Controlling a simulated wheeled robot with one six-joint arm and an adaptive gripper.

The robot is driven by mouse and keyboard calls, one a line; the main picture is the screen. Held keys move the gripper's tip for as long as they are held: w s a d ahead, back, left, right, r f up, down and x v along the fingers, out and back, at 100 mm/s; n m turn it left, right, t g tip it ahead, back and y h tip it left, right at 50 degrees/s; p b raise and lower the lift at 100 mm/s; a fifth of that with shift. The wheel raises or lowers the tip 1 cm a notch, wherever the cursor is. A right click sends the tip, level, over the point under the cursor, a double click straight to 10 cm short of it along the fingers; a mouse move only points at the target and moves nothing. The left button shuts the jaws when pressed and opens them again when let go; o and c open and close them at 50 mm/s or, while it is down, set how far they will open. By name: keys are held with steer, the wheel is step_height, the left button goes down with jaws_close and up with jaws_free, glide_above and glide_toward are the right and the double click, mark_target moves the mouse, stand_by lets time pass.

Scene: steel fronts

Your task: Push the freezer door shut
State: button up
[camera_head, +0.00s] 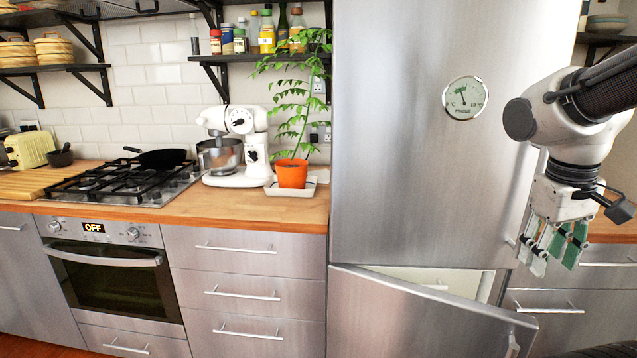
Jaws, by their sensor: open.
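The freezer door (425,312) is the lower steel door of the tall fridge. It stands ajar, hinged at its left, with its right edge swung out toward me. A pale interior (425,276) shows through the gap above its top edge. The upper fridge door (410,150) is closed and carries a round dial thermometer. My gripper (545,252) is open and empty at the right. It points down, above and to the right of the freezer door's free edge, and appears apart from it. The lower part of the freezer door is cut off by the frame.
Steel drawers (560,308) and a wooden counter are right of the fridge, partly behind my arm. At left are an oven (115,280), a gas hob (120,182), a stand mixer (240,145) and a potted plant (292,174). Floor is barely visible.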

steer(key=shift+s+a+r+m+t+y, duration=0.15)
steer(key=shift+s+a+r+t+y, duration=0.1)
steer(key=shift+s+r+t, duration=0.25)
steer(key=shift+s+a+r+m+t+y, duration=0.1)
steer(key=shift+s+a+r+t+y, duration=0.2)
steer(key=shift+s+r+t, duration=0.25)
steer(key=shift+s+a+r+m+t+y, duration=0.15)
steer(key=shift+s+a+r+t+y, duration=0.15)
steer(key=shift+r+t, duration=0.35)
steer(key=shift+d, duration=0.1)
